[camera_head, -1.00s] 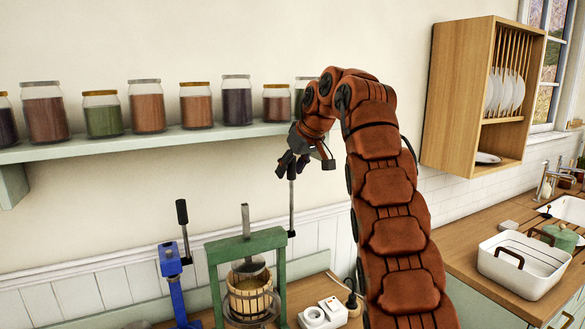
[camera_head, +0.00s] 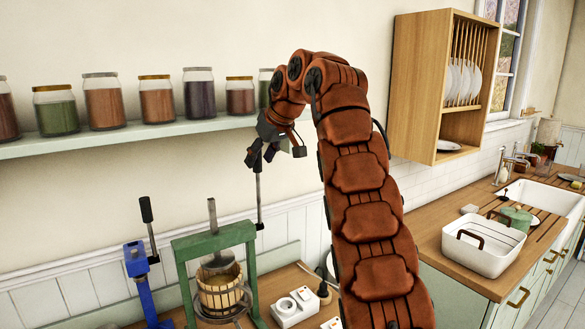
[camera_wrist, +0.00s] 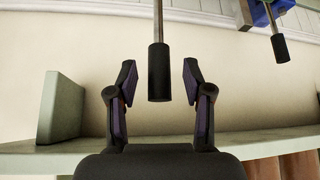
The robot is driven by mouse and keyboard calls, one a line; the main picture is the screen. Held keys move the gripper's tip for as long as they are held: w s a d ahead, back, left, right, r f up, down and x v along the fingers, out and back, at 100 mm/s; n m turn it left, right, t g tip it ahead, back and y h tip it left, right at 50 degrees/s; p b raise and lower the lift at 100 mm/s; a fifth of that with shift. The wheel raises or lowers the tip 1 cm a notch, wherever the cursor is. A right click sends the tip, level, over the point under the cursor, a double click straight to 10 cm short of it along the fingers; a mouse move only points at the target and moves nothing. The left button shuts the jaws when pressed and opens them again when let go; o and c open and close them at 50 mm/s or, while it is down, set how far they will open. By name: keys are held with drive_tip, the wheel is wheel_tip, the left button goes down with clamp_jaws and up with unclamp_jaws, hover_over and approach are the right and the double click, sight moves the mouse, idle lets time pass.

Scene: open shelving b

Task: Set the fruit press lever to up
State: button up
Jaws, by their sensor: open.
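The fruit press has a green frame (camera_head: 215,238) and a slatted wooden basket (camera_head: 218,296), at the lower middle of the head view. Its lever (camera_head: 259,192) is a thin metal rod at the frame's right side, standing nearly upright. My gripper (camera_head: 262,152) is at the lever's top end and hides its grip in the head view. In the wrist view, the lever's black grip (camera_wrist: 158,72) is between the two open fingers of my gripper (camera_wrist: 158,82), with a visible gap on each side.
A blue device (camera_head: 140,275) with its own black-handled lever stands left of the press. A shelf (camera_head: 130,140) with several jars runs behind. A white socket box (camera_head: 293,307) is right of the press. A wooden dish rack (camera_head: 418,90) and white basin (camera_head: 483,245) are farther right.

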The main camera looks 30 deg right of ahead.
drive_tip(key=shift+s+d+f, duration=0.2)
drive_tip(key=shift+s+d, duration=0.15)
drive_tip(key=shift+s, duration=0.9)
drive_tip(key=s+d, duration=0.2)
drive_tip(key=s, duration=0.6)
drive_tip(key=shift+d, duration=0.2)
